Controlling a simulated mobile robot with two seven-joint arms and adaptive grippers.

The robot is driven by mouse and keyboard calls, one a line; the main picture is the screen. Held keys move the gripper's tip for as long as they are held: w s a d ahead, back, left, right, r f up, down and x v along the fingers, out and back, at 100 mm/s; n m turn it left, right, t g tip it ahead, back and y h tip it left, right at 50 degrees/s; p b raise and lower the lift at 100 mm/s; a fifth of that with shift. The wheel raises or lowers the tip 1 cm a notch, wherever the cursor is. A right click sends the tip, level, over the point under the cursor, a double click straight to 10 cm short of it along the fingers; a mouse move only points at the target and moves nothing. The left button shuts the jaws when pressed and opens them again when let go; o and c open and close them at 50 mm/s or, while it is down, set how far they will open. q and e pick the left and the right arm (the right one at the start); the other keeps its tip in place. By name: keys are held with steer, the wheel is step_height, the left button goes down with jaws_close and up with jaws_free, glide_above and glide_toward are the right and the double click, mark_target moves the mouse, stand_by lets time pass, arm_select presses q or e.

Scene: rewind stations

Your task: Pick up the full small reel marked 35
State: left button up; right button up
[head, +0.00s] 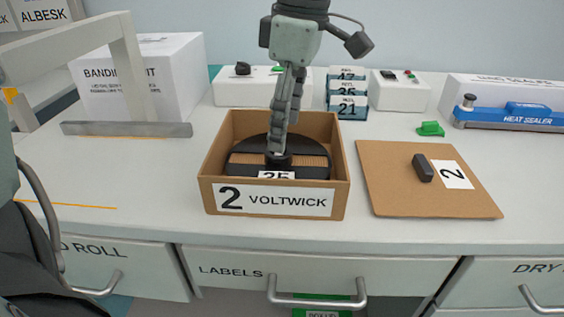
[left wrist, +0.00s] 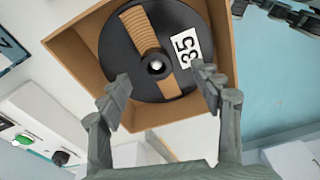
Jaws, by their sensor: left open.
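The reel marked 35 (head: 300,158) is black with tan cord wound on it and a white "35" label. It sits inside an open cardboard box (head: 209,193) labelled 2 VOLTWICK. In the left wrist view the reel (left wrist: 114,45) shows its round face and central hub, with the 35 label at the right. My left gripper (head: 277,152) points down over the reel from above. In the left wrist view its open fingers (left wrist: 163,84) stand apart on either side below the hub, with nothing held. Whether a fingertip touches the reel cannot be told. My right gripper is not in view.
A brown lid or board (head: 395,194) with a black block (head: 422,168) and a "2" card lies right of the box. Blue racks (head: 347,106) and white units stand behind. A grey frame (head: 128,129) stands left. The counter between frame and box is clear.

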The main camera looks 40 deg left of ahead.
mark_target(278, 162)
arm_select(q)
steer(key=f, duration=0.2)
steer(key=a+f, duration=0.1)
steer(key=shift+w+a+f, duration=0.1)
steer(key=shift+f, duration=0.65)
jaws_close()
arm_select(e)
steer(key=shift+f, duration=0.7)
